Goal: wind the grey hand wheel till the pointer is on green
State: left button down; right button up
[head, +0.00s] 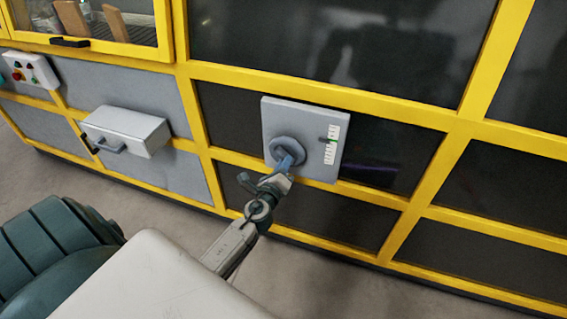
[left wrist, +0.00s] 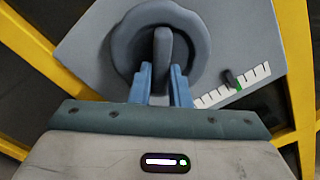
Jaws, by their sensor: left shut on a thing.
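The grey hand wheel (head: 282,146) sits on a light grey panel (head: 275,112) on the machine front. In the left wrist view the wheel (left wrist: 130,45) has a raised grip bar (left wrist: 162,50) across it. My left gripper (head: 286,164) has its blue fingers, also seen in the left wrist view (left wrist: 161,76), on either side of this bar, shut on it. To the right is a white scale (head: 330,156) with a green mark (left wrist: 238,86). The small dark pointer (left wrist: 229,77) has its tip at or right beside the green mark; I cannot tell the exact alignment. My right gripper is out of view.
Yellow frame bars (head: 385,111) surround dark panels. A light grey box with a handle (head: 130,128) juts out at the left. A button box (head: 30,70) is farther left. Bare floor (head: 330,295) lies in front.

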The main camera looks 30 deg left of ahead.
pick_arm(q)
jog(key=shift+s+f+m, duration=0.1)
jog(key=shift+f+m, duration=0.05)
jog(key=shift+m, duration=0.85)
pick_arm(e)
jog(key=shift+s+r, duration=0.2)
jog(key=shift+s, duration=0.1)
pick_arm(q)
jog(key=c, duration=1.4)
grip_release()
jog(key=shift+o, duration=0.2)
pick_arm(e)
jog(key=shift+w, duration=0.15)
pick_arm(q)
jog(key=b+v, duration=0.2)
jog(key=v, duration=0.8)
jog(key=shift+s, duration=0.4)
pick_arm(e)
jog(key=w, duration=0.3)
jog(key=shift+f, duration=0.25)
